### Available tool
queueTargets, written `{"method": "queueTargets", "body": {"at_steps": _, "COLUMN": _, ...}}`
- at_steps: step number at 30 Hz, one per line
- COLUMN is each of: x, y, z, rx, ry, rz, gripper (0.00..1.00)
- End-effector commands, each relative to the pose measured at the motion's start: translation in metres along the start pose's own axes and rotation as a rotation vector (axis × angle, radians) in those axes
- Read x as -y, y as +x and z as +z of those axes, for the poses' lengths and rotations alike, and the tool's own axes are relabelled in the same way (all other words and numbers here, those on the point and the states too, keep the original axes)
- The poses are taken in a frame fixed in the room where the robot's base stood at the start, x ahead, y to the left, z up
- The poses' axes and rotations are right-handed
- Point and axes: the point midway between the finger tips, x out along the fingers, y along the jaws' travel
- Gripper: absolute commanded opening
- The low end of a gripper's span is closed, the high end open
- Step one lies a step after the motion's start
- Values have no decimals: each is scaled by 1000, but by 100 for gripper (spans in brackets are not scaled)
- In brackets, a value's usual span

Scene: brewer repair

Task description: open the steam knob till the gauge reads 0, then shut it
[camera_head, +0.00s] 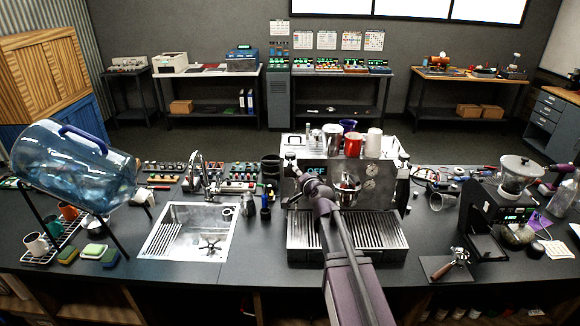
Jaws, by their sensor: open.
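The espresso machine (350,225) stands at the middle of the counter, and its display (317,170) reads OFF. A round dial, probably the gauge (371,170), is on the right of its front panel; its needle is too small to read. My arm reaches up in front of the machine. My gripper (291,161) is small in view at the upper left of the machine's front and appears empty. Its jaws are open. I cannot make out the steam knob clearly; the wrist and gripper cover part of the left front. I cannot tell whether the gripper touches the machine.
Cups, including a red one (353,144), stand on the machine's top. A sink (190,232) with a tap is to the left, a large water bottle (75,165) further left. A grinder (500,205) and a portafilter (458,260) are to the right.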

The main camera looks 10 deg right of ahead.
Motion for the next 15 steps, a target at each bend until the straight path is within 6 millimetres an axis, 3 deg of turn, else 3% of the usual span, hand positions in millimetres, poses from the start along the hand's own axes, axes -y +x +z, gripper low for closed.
{"method": "queueTargets", "body": {"at_steps": 15, "x": -1, "y": 81, "z": 0, "rx": 0, "ry": 0, "rz": 0, "gripper": 55}}
